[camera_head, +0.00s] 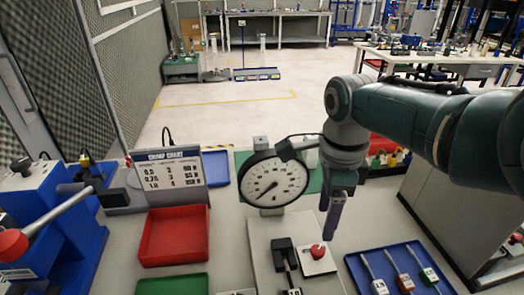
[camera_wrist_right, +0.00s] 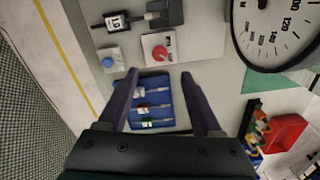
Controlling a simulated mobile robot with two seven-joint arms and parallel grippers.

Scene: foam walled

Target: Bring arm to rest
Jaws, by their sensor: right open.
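My right arm (camera_head: 430,130) reaches in from the right in the head view, dark teal and grey. Its gripper (camera_head: 335,215) points down over the bench, just right of the round dial gauge (camera_head: 275,182). In the right wrist view the gripper (camera_wrist_right: 160,76) shows two purple fingers spread apart with nothing between them. Beyond the fingers is a blue tray (camera_wrist_right: 165,96) with several small labelled tools. My left arm and gripper are not in view.
A red bin (camera_head: 174,236), a crimp chart stand (camera_head: 170,172) and a blue lever press (camera_head: 60,205) stand left. A red button (camera_head: 317,250) lies below the gauge. The blue tool tray (camera_head: 360,267) lies front right. Open floor (camera_head: 220,118) lies behind the bench.

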